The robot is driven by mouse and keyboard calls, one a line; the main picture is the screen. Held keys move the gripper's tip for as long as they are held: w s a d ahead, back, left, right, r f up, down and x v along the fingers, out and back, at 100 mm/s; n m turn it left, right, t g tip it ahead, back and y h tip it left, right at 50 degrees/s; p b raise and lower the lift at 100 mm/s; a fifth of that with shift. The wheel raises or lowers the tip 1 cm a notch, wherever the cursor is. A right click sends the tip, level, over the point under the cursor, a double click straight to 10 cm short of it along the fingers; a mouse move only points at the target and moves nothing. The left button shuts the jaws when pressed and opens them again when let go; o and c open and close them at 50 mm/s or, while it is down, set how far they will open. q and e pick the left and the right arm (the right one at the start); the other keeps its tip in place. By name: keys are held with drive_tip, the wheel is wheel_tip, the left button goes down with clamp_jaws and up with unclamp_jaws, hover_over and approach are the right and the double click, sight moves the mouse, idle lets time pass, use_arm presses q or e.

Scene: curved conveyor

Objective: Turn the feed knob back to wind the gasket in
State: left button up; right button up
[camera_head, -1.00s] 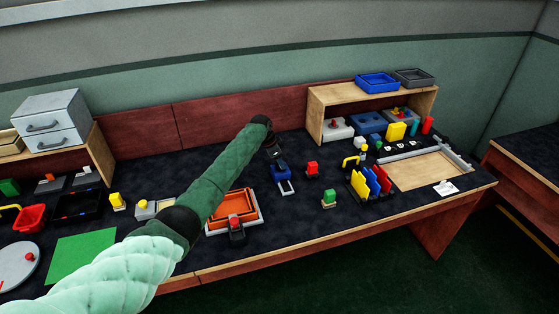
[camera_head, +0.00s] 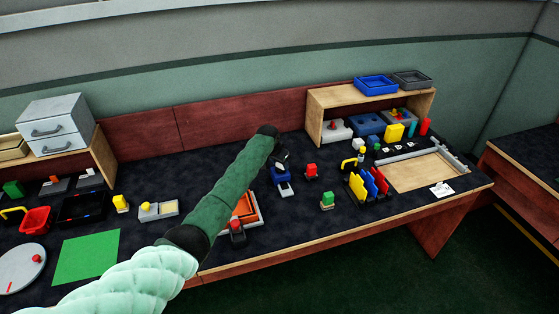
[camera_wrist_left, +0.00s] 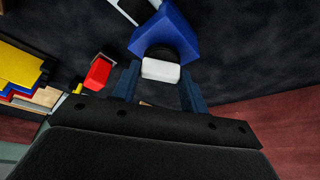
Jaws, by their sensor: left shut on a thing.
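A blue feed device (camera_head: 281,175) stands on the dark table near the middle, with a pale strip (camera_head: 285,190) at its front. It also shows in the left wrist view (camera_wrist_left: 165,30), where a white knob piece (camera_wrist_left: 160,70) with a dark round part behind it juts out from its side. My left gripper (camera_head: 282,158) is at the back of the device. In the wrist view its two blue fingers (camera_wrist_left: 162,84) stand on either side of the white piece, shut on it. The gripper hides the knob in the head view. No gasket can be made out clearly. My right gripper is not in view.
A red block (camera_head: 311,170) stands just right of the device, and a green block (camera_head: 327,199) nearer the front. An orange tray (camera_head: 246,205) lies partly behind my left arm. Yellow, red and blue panels (camera_head: 370,182) stand further right.

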use_arm(q)
drive_tip(key=n, duration=0.1)
drive_tip(key=n+p, duration=0.1)
drive_tip(key=n, duration=0.1)
drive_tip(key=shift+d+r+t+y, duration=0.1)
drive_tip(key=shift+r+t+y, duration=0.1)
drive_tip(key=shift+t+y, duration=0.15)
drive_tip(key=shift+n+y+p, duration=0.3)
drive_tip(key=shift+n+y, duration=0.05)
drive_tip(key=shift+n, duration=0.45)
drive_tip(key=shift+d+f+n+y, duration=0.15)
drive_tip(key=shift+n+y, duration=0.25)
drive_tip(key=shift+n, duration=0.6)
drive_tip(key=n+y, duration=0.1)
drive_tip(key=n, duration=0.1)
drive_tip(key=shift+n, duration=0.4)
drive_tip(key=shift+n+y, duration=0.4)
drive_tip(key=shift+n, duration=0.4)
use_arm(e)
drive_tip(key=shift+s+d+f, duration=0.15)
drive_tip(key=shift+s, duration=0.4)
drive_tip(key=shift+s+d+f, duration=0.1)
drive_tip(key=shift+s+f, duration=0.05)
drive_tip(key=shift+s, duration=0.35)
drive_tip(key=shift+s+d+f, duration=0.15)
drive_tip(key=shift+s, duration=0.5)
use_arm(q)
drive_tip(key=o, duration=1)
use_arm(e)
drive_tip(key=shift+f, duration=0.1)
